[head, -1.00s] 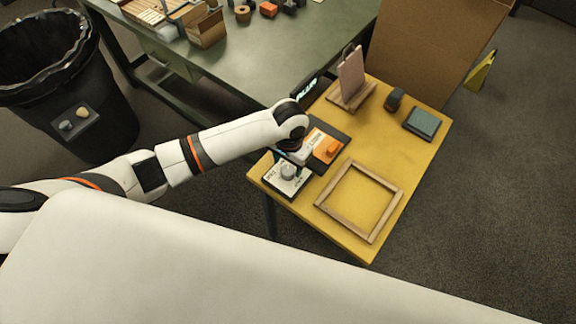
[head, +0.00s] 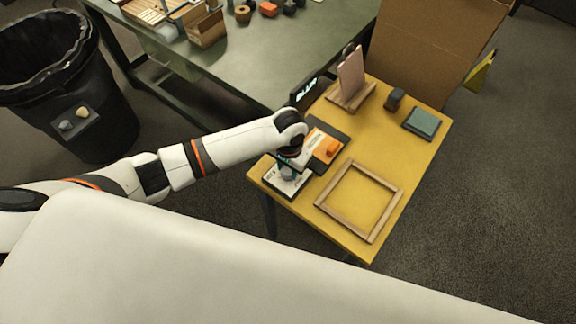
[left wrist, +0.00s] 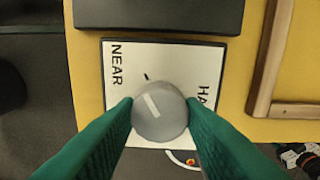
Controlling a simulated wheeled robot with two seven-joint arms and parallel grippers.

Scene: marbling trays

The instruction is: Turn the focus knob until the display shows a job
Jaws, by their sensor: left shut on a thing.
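The focus knob (left wrist: 168,124) is a round grey dial with a white line, set on a white plate (left wrist: 125,92) that reads NEAR at the left and has a partly hidden word at the right. Its white line slants to the upper left, near a short dark tick. My left gripper (left wrist: 160,112) has its green fingers shut on the knob's two sides. In the head view my left gripper (head: 289,168) is over the knob plate (head: 296,190) at the table's corner. The dark display (head: 305,92) shows pale lettering too small to read surely. My right gripper is out of view.
On the yellow table (head: 375,150) are an orange-and-white panel (head: 325,143), a wooden frame (head: 331,216), a teal pad (head: 422,123), a dark block (head: 394,99) and an upright board on a stand (head: 351,78). A green bench (head: 290,55) stands behind.

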